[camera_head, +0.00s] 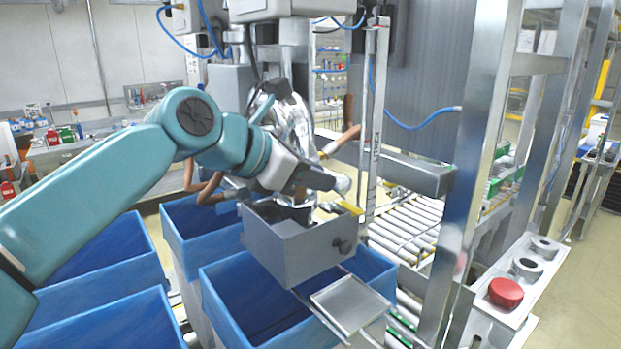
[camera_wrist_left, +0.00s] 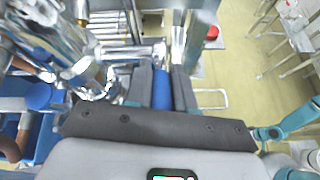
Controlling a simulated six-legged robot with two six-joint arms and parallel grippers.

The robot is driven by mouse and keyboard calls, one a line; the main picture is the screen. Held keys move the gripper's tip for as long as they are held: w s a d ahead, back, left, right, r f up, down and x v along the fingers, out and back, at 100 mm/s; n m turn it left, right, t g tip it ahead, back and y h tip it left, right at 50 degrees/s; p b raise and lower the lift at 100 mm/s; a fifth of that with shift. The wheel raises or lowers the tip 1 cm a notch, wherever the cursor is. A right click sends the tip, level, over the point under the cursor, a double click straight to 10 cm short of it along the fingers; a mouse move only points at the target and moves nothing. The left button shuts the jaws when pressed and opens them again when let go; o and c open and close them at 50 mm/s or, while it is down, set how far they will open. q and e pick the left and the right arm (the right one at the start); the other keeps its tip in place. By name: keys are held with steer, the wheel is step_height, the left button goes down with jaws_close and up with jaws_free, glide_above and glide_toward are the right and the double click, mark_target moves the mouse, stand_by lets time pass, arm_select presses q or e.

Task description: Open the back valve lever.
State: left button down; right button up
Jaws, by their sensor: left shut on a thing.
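My left gripper (camera_head: 332,181) reaches in from the left among the machine's pipes, above the grey box. In the left wrist view, a blue cylindrical piece (camera_wrist_left: 162,88) lies between its two dark fingers, and the gripper is shut on it. It looks like a lever handle, but I cannot tell for sure which lever. A yellow lever-like part (camera_head: 350,207) shows just below the fingertips in the head view. Shiny metal pipework (camera_head: 293,125) stands behind the gripper; the valve body is mostly hidden. My right gripper is not in view.
A grey box (camera_head: 287,250) with a dark knob hangs below the gripper. Blue bins (camera_head: 225,305) stand at lower left. Brown-orange handles (camera_head: 342,140) stick out nearby. A steel post (camera_head: 470,170) and a red button (camera_head: 505,292) are at the right.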

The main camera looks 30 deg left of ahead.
arm_select(q)
steer(key=shift+w+d+r+g+y, duration=0.1)
steer(key=shift+w+r+g+y, duration=0.05)
steer(key=shift+r+g+y, duration=0.2)
steer(key=shift+g, duration=0.25)
steer(key=shift+f, duration=0.1)
steer(key=c, duration=1)
jaws_free()
steer(key=shift+o, duration=0.2)
steer(key=v, duration=1.6)
